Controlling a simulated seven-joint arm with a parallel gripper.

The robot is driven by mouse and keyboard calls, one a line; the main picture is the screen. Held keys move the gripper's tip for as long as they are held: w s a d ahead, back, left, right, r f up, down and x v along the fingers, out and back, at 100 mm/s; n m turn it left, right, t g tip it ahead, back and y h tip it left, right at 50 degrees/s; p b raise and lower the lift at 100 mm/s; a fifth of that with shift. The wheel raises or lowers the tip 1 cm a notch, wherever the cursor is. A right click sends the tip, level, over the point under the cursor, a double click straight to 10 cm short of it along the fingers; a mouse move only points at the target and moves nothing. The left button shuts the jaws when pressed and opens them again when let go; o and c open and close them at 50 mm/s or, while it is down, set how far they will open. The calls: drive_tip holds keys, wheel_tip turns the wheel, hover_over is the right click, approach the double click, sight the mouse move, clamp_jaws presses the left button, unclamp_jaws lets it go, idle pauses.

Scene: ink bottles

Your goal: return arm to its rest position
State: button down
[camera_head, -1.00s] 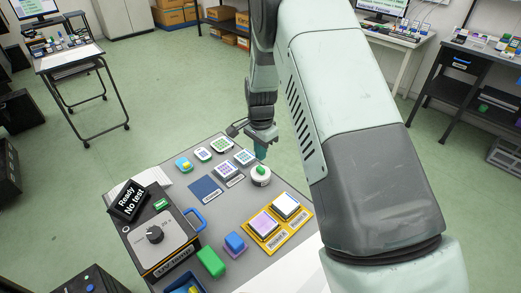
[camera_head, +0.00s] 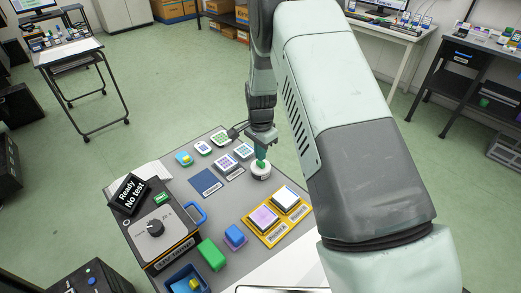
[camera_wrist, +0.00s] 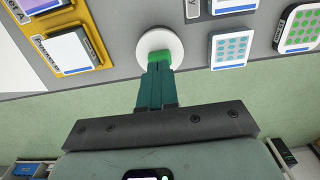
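My gripper (camera_head: 261,153) points down over the table's far right part. Its teal fingers lie side by side with no clear gap in the wrist view (camera_wrist: 156,82), so it looks shut. Just beyond the fingertips is a green knob (camera_wrist: 160,56) on a round white base (camera_wrist: 150,42). The white base also shows in the head view (camera_head: 261,174). I cannot tell whether the fingertips touch the knob, and I see nothing clearly held between them.
A yellow tray (camera_head: 263,239) with two pads stands in front of the white base. Several small patterned blocks (camera_head: 225,162) lie to its left. A dark instrument box (camera_head: 170,232) with a "Ready No test" display (camera_head: 131,195) stands at the table's left. Green floor surrounds the table.

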drive_tip(key=shift+f, duration=0.7)
drive_tip(key=shift+r, duration=0.1)
drive_tip(key=shift+r, duration=3.4)
